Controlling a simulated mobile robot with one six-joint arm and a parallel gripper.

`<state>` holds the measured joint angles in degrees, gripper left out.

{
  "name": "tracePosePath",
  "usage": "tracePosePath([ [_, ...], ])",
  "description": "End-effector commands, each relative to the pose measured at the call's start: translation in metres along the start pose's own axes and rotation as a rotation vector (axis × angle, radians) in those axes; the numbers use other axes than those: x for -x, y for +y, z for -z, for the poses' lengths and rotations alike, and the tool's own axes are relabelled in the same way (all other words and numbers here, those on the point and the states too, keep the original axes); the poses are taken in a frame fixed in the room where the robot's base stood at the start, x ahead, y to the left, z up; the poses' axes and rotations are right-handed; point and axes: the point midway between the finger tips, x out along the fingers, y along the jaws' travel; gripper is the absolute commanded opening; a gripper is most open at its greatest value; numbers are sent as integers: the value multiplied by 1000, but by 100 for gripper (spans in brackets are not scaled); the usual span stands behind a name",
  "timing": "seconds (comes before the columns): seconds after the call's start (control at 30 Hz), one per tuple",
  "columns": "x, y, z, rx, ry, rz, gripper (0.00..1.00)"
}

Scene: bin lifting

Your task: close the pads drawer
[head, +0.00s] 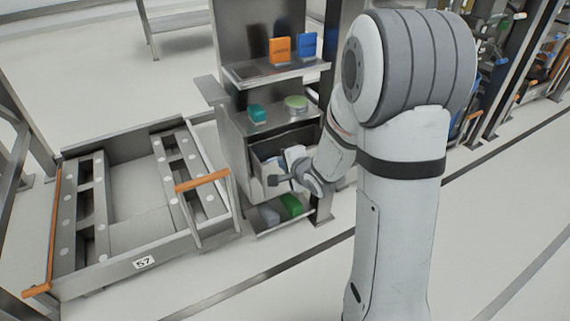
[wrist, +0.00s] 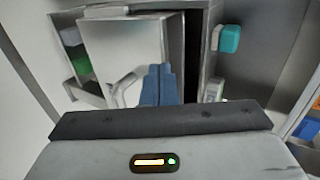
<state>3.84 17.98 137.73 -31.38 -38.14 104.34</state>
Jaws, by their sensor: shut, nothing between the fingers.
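The pads drawer (head: 257,176) is a grey metal drawer in the middle of the shelf unit. It stands partly open, with some of its inside visible above the front. In the wrist view its pale front (wrist: 122,40) fills the upper middle, with a bar handle (wrist: 122,88) on it. My gripper (head: 273,180) is in front of the drawer, near its front panel. Its dark blue fingers (wrist: 158,85) are together and empty, beside the handle. I cannot tell whether they touch the drawer front. My wrist hides the drawer's right part in the head view.
Orange (head: 280,50) and blue (head: 306,45) boxes stand higher. A green item (head: 292,205) lies on the bottom shelf. A large metal frame (head: 125,262) stands left.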

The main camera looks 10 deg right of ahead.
Motion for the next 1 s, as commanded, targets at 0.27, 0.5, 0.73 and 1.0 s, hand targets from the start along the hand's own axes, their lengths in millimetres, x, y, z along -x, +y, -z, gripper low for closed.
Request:
tracePosePath([
  [0.27, -25, -18, -1, 2, -2, -2, 0],
  [0.5, -76, -49, -1, 2, -3, -2, 0],
  [0.73, -107, -63, -1, 1, -1, -2, 0],
  [1.0, -112, -65, -1, 2, -2, 3, 0],
])
